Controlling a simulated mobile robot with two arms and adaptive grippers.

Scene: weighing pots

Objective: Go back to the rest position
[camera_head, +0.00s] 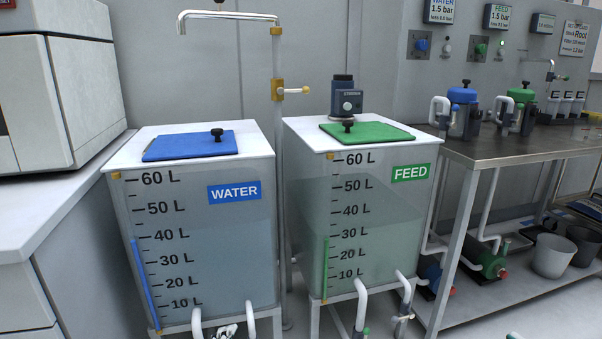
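Neither of my grippers can be made out in the head view. A small white and dark shape (226,331) shows at the bottom edge in front of the water tank, too cut off to identify. The water tank (205,230) stands left of centre with its blue lid (188,146) lying shut on top. The feed tank (372,225) stands to its right with a green lid (385,132), also shut. No pot is seen in a gripper.
A tap pipe (277,60) rises behind the tanks, its spout over the water tank. A white counter (45,205) is at left. A steel bench (500,148) at right holds a blue-topped vessel (463,96) and a green-topped one (521,98). Buckets (553,257) stand on its lower shelf.

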